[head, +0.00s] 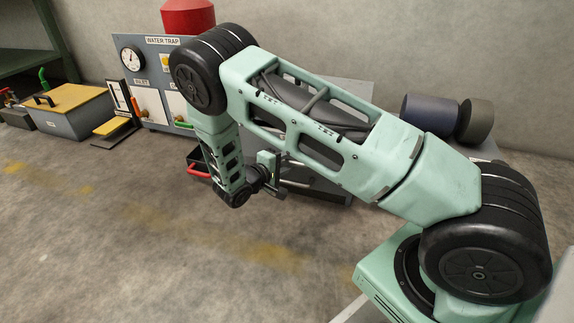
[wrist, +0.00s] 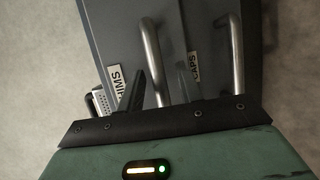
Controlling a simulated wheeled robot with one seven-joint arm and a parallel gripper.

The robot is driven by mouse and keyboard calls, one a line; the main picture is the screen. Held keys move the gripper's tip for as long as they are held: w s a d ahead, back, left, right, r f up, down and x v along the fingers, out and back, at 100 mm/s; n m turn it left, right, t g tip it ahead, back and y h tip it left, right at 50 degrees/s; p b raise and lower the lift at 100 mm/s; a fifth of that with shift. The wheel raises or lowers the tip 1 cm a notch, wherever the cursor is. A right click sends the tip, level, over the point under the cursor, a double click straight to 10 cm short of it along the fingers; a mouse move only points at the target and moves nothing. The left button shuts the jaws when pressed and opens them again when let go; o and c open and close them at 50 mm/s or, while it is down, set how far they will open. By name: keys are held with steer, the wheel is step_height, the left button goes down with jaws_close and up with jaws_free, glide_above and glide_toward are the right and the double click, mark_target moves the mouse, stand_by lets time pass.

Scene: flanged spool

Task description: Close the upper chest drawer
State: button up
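The grey chest (head: 325,188) stands behind my arm in the head view, mostly hidden by it. In the wrist view, its front shows two upright-looking metal bar handles. The left handle (wrist: 151,58) is beside a label reading SHIMS (wrist: 116,82). The right handle (wrist: 236,55) is beside a label reading CAPS (wrist: 194,66). My gripper (wrist: 157,78) is at the SHIMS drawer front, its dark fingers apart on either side of the left handle. I cannot tell whether they touch it. In the head view, my gripper (head: 268,172) is partly hidden. How far the drawer stands out is unclear.
A dark tray with a red handle (head: 198,171) is left of my gripper. A water trap panel (head: 160,75) and a yellow-topped box (head: 70,105) stand along the wall. Two dark cylinders (head: 430,112) lie at the right. The floor at front left is clear.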

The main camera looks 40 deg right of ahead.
jaws_close()
steer(key=shift+w+d+p, duration=0.2)
steer(key=shift+w+d, duration=0.5)
steer(key=shift+d, duration=0.25)
steer(key=shift+w+d+p, duration=0.15)
steer(key=shift+w+d, duration=0.5)
steer(key=shift+d, duration=0.25)
jaws_free()
steer(key=p+v, duration=0.8)
steer(key=v, duration=0.9)
